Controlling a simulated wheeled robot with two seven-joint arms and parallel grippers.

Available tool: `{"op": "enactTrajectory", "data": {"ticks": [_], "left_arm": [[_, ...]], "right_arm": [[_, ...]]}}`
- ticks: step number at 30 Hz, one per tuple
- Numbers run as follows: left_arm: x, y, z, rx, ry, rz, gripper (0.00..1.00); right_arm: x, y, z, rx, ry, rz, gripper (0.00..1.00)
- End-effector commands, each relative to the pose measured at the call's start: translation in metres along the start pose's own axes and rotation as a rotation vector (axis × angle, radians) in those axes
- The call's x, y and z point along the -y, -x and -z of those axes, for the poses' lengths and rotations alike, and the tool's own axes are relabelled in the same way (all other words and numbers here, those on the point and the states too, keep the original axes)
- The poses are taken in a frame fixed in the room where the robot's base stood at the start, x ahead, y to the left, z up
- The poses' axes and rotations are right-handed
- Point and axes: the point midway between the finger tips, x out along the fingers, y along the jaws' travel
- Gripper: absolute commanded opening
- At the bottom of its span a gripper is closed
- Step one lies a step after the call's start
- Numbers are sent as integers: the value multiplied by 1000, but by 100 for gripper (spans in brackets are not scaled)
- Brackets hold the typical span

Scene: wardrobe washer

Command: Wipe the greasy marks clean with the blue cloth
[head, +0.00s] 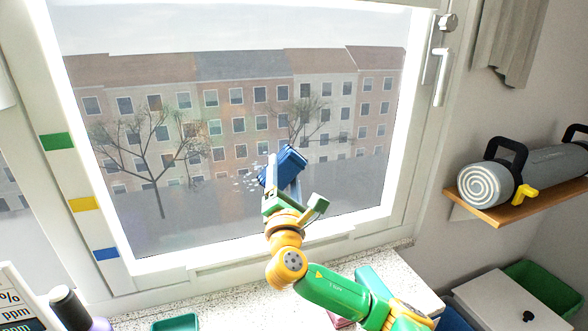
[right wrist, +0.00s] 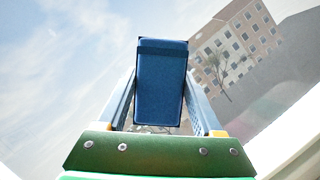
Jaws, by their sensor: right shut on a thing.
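My right gripper (head: 282,186) reaches up to the window and is shut on the folded blue cloth (head: 283,166). In the right wrist view the cloth (right wrist: 160,88) stands between the two fingers, with the pane beyond it. I cannot tell whether it touches the glass. Whitish speckled marks (head: 250,182) show on the lower middle of the window pane (head: 190,230), just left of the cloth; the cloth and gripper may hide more of them. A faint coloured tint shows on the pane further up and left. My left gripper is not in view.
The white frame has a handle (head: 442,65) at right and green, yellow and blue patches at left. A green tray (head: 175,323) and a dark-capped bottle (head: 70,307) stand on the speckled sill below.

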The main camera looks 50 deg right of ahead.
Motion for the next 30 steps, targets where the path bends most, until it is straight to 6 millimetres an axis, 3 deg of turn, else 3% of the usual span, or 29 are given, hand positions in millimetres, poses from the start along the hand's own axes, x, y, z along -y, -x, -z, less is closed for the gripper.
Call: {"op": "enactTrajectory", "data": {"ticks": [30], "left_arm": [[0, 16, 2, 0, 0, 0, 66]], "right_arm": [[-66, 24, 60, -1, -3, 0, 6]]}}
